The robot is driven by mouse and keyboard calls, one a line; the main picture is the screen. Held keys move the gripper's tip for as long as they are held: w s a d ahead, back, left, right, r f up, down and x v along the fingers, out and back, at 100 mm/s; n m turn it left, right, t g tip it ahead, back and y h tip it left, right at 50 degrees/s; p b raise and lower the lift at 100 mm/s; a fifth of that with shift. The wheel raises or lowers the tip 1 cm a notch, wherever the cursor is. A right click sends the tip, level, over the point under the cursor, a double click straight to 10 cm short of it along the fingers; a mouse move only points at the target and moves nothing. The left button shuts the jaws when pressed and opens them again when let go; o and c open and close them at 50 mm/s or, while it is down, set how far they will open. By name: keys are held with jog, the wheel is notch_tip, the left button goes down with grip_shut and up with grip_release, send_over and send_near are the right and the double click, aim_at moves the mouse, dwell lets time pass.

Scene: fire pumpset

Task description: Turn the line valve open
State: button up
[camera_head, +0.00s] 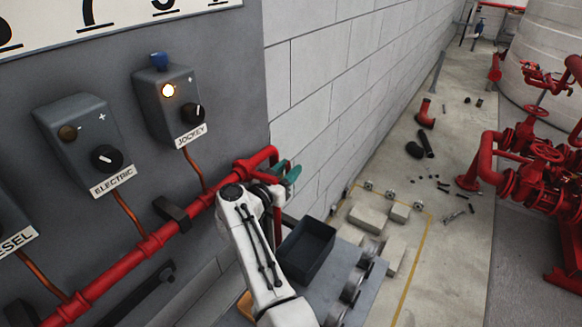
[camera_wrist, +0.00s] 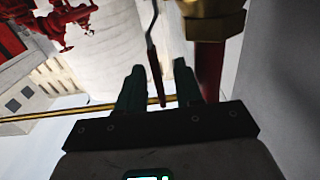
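In the wrist view a brass valve body (camera_wrist: 212,22) sits on a red vertical pipe at the upper right. A thin dark reddish lever (camera_wrist: 153,62), which looks like the line valve's handle, hangs down between my fingers in the picture. My gripper (camera_wrist: 159,68) is open, with one dark teal finger on each side of the lever and a visible gap to each. Whether the lever lies fully at finger depth I cannot tell. In the head view my gripper (camera_head: 291,174) is at the right end of the red wall pipe (camera_head: 128,262); the valve there is mostly hidden by my arm.
The grey wall panel carries the jockey box (camera_head: 168,103) with a lit lamp and the electric box (camera_head: 85,140). A dark open bin (camera_head: 306,250) stands below my gripper. Red pump piping (camera_head: 525,160) stands at the right; loose parts and blocks lie on the floor.

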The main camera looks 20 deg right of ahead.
jog(key=v, duration=0.9)
jog(key=shift+c, duration=0.4)
jog(key=shift+s+a+f+b, duration=0.2)
jog(key=shift+a+b, duration=0.15)
jog(key=shift+b, duration=0.15)
jog(key=shift+c, duration=0.7)
jog(key=shift+t+h, duration=0.3)
jog(key=b+v, duration=0.5)
jog(key=f+b+v, duration=0.1)
jog(key=b+v, duration=0.1)
jog(key=shift+s+a, duration=0.15)
jog(key=shift+s, duration=0.1)
grip_shut()
send_near(287, 173)
jog(key=x, duration=0.6)
jog(key=shift+w+d+p, duration=0.2)
jog(key=shift+d+p, duration=0.1)
jog(key=shift+p, duration=0.05)
